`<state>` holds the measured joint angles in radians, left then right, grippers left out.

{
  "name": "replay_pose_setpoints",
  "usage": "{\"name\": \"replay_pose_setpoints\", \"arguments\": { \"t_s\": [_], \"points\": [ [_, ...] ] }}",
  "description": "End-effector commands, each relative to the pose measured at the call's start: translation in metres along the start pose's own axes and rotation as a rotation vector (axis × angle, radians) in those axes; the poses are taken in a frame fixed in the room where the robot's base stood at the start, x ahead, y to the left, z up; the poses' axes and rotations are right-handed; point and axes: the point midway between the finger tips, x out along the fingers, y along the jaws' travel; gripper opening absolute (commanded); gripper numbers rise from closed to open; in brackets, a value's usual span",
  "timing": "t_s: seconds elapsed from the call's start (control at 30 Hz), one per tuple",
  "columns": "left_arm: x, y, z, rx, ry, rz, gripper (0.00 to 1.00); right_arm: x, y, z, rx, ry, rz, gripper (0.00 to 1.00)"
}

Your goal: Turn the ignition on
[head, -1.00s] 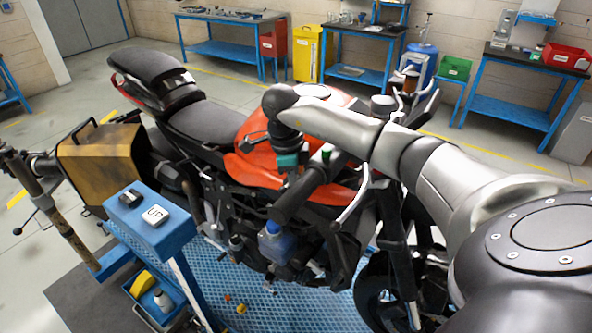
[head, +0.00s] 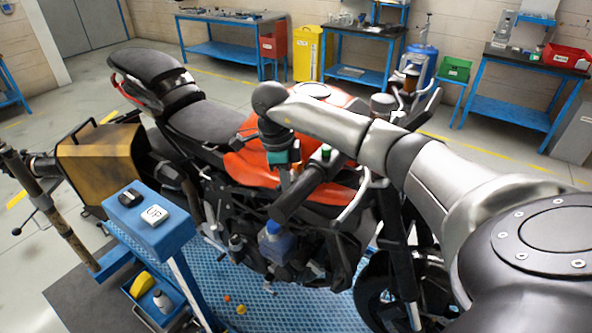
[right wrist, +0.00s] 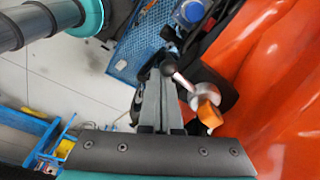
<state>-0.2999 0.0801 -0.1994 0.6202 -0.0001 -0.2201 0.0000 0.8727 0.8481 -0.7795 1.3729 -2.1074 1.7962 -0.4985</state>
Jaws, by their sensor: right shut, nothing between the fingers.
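The orange and black motorcycle (head: 245,165) stands upright on a blue lift in the head view. My right arm reaches in from the right over its handlebar, with the wrist's teal band beside the orange bodywork. In the right wrist view my right gripper (right wrist: 164,75) is shut and empty, pointing down beside the orange bodywork (right wrist: 268,75). A small orange block (right wrist: 208,114), perhaps the key's head, sits by a pale round metal part (right wrist: 205,94), just right of the fingers and apart from them. I cannot tell the ignition switch's position. My left gripper is not in view.
The black handlebar grip (head: 296,198) and its silver lever (head: 352,204) are close to my right arm. A blue stand (head: 150,226) with an UP button is at the left. Benches (head: 225,44) line the back wall, and open floor lies behind the motorcycle.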

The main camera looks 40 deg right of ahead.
Motion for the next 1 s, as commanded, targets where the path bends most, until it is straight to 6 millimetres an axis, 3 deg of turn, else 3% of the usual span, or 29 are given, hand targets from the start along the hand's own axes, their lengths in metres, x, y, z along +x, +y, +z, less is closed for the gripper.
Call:
{"name": "replay_pose_setpoints", "arguments": {
  "t_s": [1.0],
  "points": [
    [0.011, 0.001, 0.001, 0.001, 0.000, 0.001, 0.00, -0.002, -0.009, 0.020, -0.003, -0.003, 0.001, 0.00]
  ]
}}
